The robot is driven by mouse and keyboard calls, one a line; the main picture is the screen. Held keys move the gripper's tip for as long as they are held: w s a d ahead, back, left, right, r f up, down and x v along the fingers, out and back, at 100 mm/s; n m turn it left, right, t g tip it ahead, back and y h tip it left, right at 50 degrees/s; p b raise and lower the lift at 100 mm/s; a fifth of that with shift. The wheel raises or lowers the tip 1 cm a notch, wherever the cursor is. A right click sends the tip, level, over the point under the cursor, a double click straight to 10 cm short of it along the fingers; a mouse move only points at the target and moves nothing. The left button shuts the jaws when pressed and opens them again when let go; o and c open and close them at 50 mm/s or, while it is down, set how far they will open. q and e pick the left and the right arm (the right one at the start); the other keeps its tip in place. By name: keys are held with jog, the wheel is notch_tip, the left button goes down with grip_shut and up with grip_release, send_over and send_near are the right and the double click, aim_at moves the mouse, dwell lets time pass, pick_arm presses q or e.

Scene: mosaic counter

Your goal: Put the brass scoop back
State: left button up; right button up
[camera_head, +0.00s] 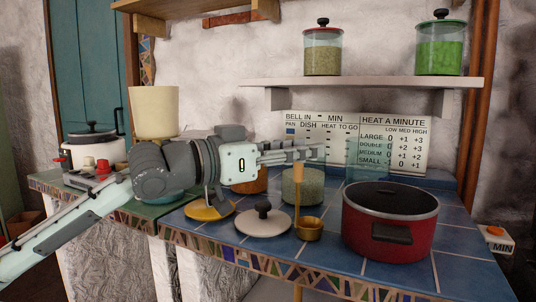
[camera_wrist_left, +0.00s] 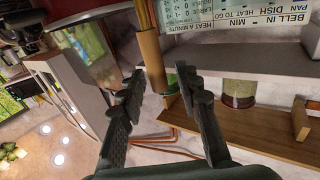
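The brass scoop (camera_head: 310,232) has a small brass cup low at the counter's front and a wooden handle (camera_head: 299,184) rising upright. I cannot tell whether the cup touches the counter. My left gripper (camera_head: 312,150) reaches in from the left, at the height of the handle's top. In the left wrist view the wooden handle (camera_wrist_left: 151,62) lies between or just beyond the spread fingertips (camera_wrist_left: 160,82), closer to the left one. A gap shows beside the other finger. My right gripper is not in view.
A red pot (camera_head: 385,222) stands right of the scoop. A white lid with a dark knob (camera_head: 263,221) and a yellow dish (camera_head: 209,211) lie to its left. A jar (camera_head: 302,190) stands behind. A shelf (camera_head: 365,83) with two jars is above; a sign (camera_head: 390,143) stands at the back.

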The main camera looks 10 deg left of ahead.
pick_arm(q)
jog(key=v, duration=0.9)
jog(key=shift+s+a+b, duration=0.2)
jog(key=shift+b, duration=0.15)
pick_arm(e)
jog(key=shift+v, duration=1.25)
